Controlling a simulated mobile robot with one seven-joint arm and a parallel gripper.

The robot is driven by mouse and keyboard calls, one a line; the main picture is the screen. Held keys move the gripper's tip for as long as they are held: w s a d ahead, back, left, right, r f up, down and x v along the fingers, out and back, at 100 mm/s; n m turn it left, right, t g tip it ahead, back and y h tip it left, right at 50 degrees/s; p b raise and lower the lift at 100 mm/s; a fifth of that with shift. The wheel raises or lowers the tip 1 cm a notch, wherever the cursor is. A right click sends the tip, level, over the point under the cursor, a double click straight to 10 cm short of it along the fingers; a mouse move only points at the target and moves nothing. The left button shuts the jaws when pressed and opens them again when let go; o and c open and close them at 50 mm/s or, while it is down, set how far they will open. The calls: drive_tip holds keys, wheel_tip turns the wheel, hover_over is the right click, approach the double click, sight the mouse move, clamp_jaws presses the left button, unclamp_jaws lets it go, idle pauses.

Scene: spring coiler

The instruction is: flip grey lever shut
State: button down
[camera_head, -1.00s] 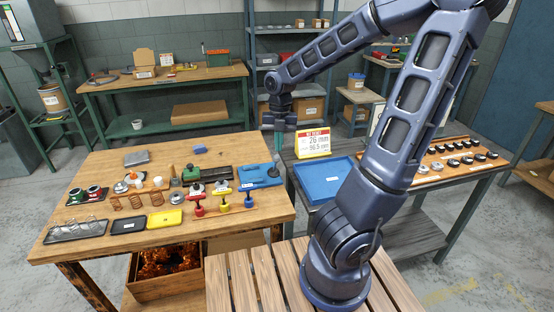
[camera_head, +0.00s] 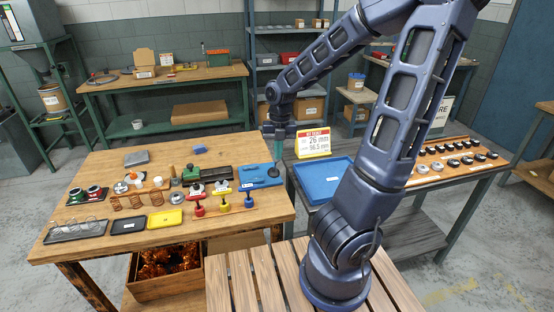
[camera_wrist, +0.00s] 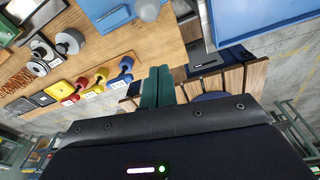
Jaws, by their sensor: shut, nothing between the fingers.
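The blue plate (camera_head: 257,177) lies at the right end of the wooden workbench. A dark grey round-ended part (camera_head: 274,171) sits on its right side; I take it for the grey lever, but its pivot and position cannot be made out. In the wrist view the blue plate (camera_wrist: 112,18) and a grey rounded end (camera_wrist: 148,10) show at the top edge, partly cut off. My gripper (camera_head: 277,158) points down near the plate's right end. Its teal fingers (camera_wrist: 159,72) are together and empty. In the wrist view they are apart from the grey end.
Red, yellow and blue handled pieces (camera_head: 222,203) stand along the bench's front. A black plate (camera_head: 217,173) lies left of the blue plate. A blue tray (camera_head: 323,178) and a yellow-red sign (camera_head: 314,143) are on the side table at right. A gap separates the tables.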

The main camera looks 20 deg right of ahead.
drive_tip(key=w+f, duration=0.3)
drive_tip(key=f, duration=0.2)
drive_tip(key=shift+d, duration=0.2)
idle(0.8)
drive_tip(key=shift+w+f, duration=0.1)
drive_tip(key=shift+w, duration=0.1)
